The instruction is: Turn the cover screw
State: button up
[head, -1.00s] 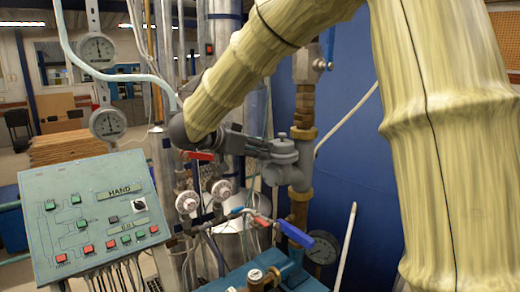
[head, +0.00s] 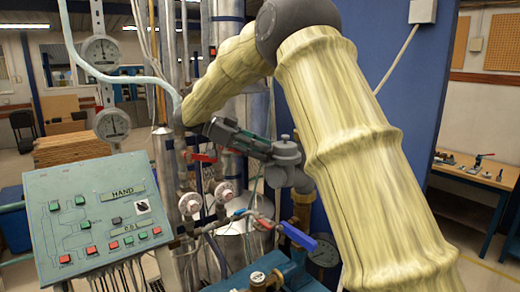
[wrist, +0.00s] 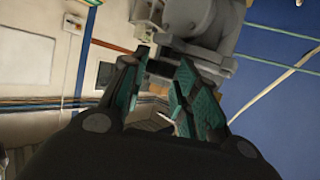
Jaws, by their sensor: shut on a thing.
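The grey meter body (head: 287,154) sits on the pipework right of the gauges in the head view. It fills the top of the wrist view (wrist: 195,22). My gripper (head: 262,146) reaches it from the left, its fingertips at the meter's left side. In the wrist view, my gripper's (wrist: 160,72) teal-padded fingers flank a small dark part, apparently the cover screw (wrist: 159,68), at the meter's lower left. The gripper is shut on it. The screw's details are too small and dark to make out, and the fingers hide it in the head view.
A control panel (head: 98,215) stands at the lower left. Two round gauges (head: 101,50) hang above it. Red-handled and blue-handled valves (head: 299,237) lie below the meter. A blue wall panel (head: 400,90) stands behind. A workbench (head: 475,180) is at the far right.

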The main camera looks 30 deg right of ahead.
jog(key=shift+w+r+m+g+y, duration=0.1)
jog(key=shift+r+m+g+y, duration=0.05)
jog(key=shift+m+g+y, duration=0.35)
jog(key=o, duration=1)
jog(key=shift+v, duration=6)
jog(key=shift+w, duration=0.1)
